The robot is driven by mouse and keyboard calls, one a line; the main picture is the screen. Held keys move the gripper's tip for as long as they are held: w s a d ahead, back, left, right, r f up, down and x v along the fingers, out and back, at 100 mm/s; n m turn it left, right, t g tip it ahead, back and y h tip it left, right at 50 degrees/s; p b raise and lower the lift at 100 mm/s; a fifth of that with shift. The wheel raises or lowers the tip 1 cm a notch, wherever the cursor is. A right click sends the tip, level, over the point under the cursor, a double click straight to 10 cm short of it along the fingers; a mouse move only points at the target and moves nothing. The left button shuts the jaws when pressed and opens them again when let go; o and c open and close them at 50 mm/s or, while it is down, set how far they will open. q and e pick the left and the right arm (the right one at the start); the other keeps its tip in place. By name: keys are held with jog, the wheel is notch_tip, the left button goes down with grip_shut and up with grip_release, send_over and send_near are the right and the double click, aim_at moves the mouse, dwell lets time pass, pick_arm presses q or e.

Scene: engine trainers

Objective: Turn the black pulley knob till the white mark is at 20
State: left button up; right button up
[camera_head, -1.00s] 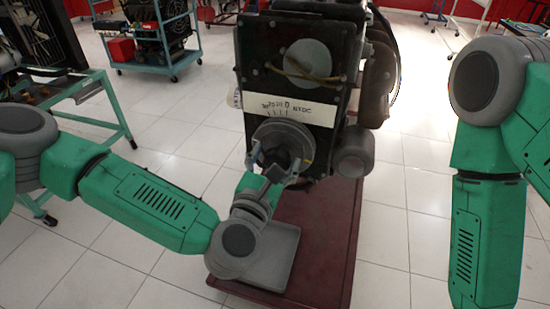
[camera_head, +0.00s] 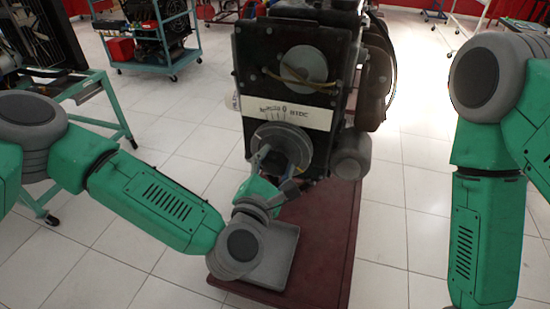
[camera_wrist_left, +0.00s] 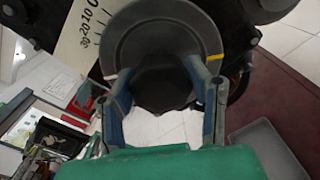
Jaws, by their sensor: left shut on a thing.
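The black pulley knob (camera_wrist_left: 160,85) is at the centre of a dark grey round pulley (camera_wrist_left: 165,28) in the left wrist view. The pulley also shows on the engine front in the head view (camera_head: 284,134). My left gripper (camera_wrist_left: 158,72) is shut on the knob, one finger on each side; it also shows in the head view (camera_head: 277,168). A white mark (camera_wrist_left: 110,77) is on the pulley's left rim in the wrist view, away from the scale numbers. A yellow mark (camera_wrist_left: 215,57) is on its right rim. The white scale plate (camera_wrist_left: 86,30) reads 30, 20, 10, 0. My right gripper is out of view.
The engine (camera_head: 250,77) stands above a dark red base (camera_head: 330,240), with a grey tray (camera_head: 282,262) below the pulley. A round grey part (camera_head: 352,153) sticks out right of the pulley. A green-framed stand (camera_head: 105,90) is at the left.

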pick_arm(q)
jog(key=m+p, duration=0.1)
jog(key=m, duration=0.2)
jog(key=shift+d+m, duration=0.15)
jog(key=shift+m, duration=0.15)
jog(key=shift+s+f+m+p, duration=0.1)
jog(key=shift+m+p, duration=0.5)
jog(key=shift+m, duration=0.9)
jog(key=shift+f, duration=0.1)
jog(key=o, duration=1.2)
jog(key=shift+c, duration=0.2)
jog(key=shift+d, duration=0.1)
jog(key=shift+s, duration=0.1)
jog(key=v, duration=1.1)
jog(key=shift+s, duration=0.3)
